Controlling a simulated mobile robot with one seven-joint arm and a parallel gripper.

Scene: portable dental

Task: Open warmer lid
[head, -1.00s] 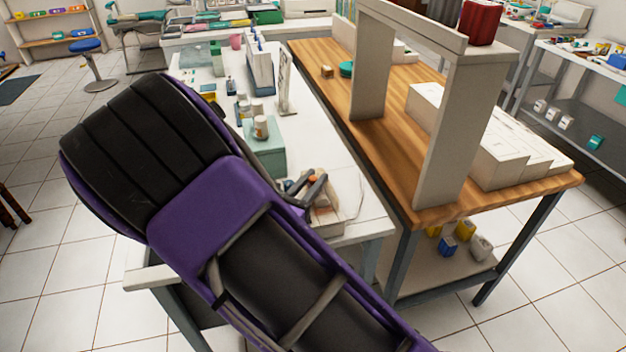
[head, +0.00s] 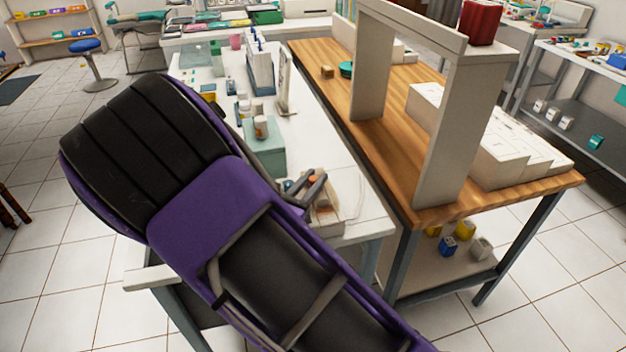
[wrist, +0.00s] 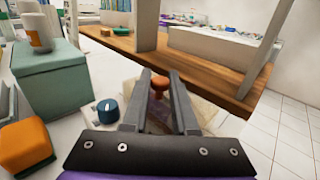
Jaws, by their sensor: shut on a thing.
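The warmer (head: 328,212) is a small pale box near the front corner of the white table, with a blue dial (wrist: 107,110) on its left side. An orange knob (wrist: 159,84) stands on its lid, and it also shows in the head view (head: 313,179). My gripper (wrist: 160,78) is over the warmer, its two grey fingers on either side of the knob and shut on it. The fingers and gripper body hide much of the lid. I cannot tell whether the lid is raised.
A green box (head: 265,158) with bottles on top stands behind the warmer, left of my gripper. An orange block (wrist: 25,145) is close at left in the wrist view. The wooden table (head: 400,185) with a pale upright frame (head: 447,135) is to the right.

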